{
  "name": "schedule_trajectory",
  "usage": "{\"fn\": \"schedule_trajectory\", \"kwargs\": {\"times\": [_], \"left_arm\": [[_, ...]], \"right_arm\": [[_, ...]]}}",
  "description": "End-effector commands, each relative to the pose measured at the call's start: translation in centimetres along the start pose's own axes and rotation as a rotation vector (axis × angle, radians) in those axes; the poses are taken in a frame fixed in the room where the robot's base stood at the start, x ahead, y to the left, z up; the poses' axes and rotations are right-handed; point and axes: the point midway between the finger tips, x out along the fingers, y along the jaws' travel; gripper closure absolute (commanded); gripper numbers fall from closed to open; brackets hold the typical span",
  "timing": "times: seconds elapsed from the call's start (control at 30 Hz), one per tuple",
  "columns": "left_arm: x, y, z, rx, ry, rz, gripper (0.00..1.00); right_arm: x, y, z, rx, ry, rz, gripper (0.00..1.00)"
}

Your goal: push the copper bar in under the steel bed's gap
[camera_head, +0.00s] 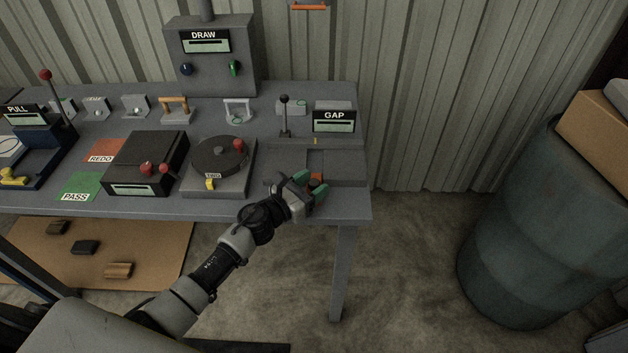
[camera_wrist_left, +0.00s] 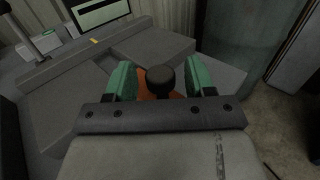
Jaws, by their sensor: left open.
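The copper bar (camera_head: 316,179) shows as a small orange patch between my left gripper's fingers at the front of the steel bed (camera_head: 346,167). In the left wrist view the copper bar (camera_wrist_left: 146,92) is partly hidden behind a round black knob (camera_wrist_left: 160,80). My left gripper (camera_head: 312,189) is open, with one green fingertip on each side of the bar and knob; I cannot tell whether they touch. The bed's channel and raised back ledge show in the left wrist view, ahead of the bar. A sign reading GAP (camera_head: 334,115) stands behind the bed. My right gripper is not in view.
Left of the bed stands a turntable box (camera_head: 217,181) with a red knob, then a black box (camera_head: 147,163). A thin upright lever (camera_head: 284,117) rises behind the bed. A blue-grey drum (camera_head: 519,240) stands on the floor to the right.

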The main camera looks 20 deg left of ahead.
Motion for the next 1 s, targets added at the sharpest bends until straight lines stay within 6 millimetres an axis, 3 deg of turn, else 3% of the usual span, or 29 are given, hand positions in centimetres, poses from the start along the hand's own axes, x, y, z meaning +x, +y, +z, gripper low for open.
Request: {"fn": "schedule_trajectory", "kwargs": {"times": [0.37, 0.73, 0.87, 1.0], "left_arm": [[0.7, 0.0, 0.0, -0.001, 0.001, -0.001, 0.46], [0.7, 0.0, 0.0, -0.001, 0.0, -0.001, 1.0], [0.8, 0.1, -0.1, 0.0, 0.0, -0.001, 1.0], [2.1, 1.3, -0.5, 0.003, -0.002, -0.002, 1.0]], "right_arm": [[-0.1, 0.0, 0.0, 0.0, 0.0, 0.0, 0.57], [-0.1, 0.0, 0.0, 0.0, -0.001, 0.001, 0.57], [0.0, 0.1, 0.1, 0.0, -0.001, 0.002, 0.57], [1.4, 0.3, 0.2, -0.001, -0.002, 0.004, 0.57]]}}
